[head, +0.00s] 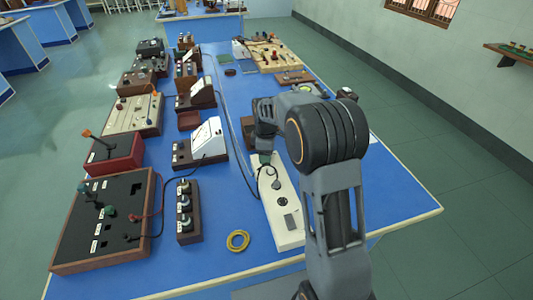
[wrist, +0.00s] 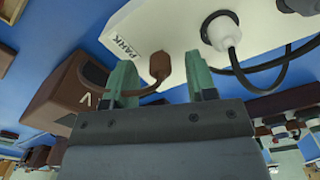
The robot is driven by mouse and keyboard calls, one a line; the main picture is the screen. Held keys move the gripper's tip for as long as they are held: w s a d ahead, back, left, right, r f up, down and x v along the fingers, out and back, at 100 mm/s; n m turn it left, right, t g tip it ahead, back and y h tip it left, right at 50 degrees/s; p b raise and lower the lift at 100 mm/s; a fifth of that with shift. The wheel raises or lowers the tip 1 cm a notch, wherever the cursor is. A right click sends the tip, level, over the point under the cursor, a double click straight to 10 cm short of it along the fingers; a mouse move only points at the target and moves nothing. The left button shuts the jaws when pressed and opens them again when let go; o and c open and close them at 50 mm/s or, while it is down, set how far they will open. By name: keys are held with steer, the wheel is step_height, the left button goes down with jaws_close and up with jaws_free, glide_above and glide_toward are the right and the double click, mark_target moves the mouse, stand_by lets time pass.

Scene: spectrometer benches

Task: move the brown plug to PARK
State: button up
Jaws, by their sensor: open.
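The brown plug (wrist: 160,64) shows in the wrist view at the edge of the white board (wrist: 168,22), close to the PARK label (wrist: 127,47). I cannot tell whether it sits in a socket. Its brown cord (wrist: 138,92) curves left behind a fingertip to a brown box. My gripper (wrist: 160,72) is open, with one green fingertip on each side of the plug and a gap on both sides. In the head view my gripper (head: 264,150) is over the far end of the white board (head: 287,232); the plug is hidden there.
A white plug (wrist: 221,33) with a black cord stands on the board beside the brown plug. The brown box (wrist: 60,95) marked V is at the left. In the head view, a yellow ring (head: 238,241) lies left of the board, and instruments (head: 190,208) line the bench's left side.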

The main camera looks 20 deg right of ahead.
steer(key=shift+r, duration=0.1)
step_height(320, 180, up, 14)
steer(key=p, duration=0.1)
stand_by(0.4)
steer(key=shift+f, duration=0.2)
steer(key=s+r+m+t+p, duration=0.1)
steer(key=s+m+t+p, duration=0.2)
steer(key=s+m, duration=1)
steer(key=shift+s+m+t+p, duration=0.3)
steer(key=shift+s+p, duration=0.7)
steer(key=shift+s, duration=4.1)
steer(key=shift+r, duration=0.1)
steer(key=shift+c, duration=0.2)
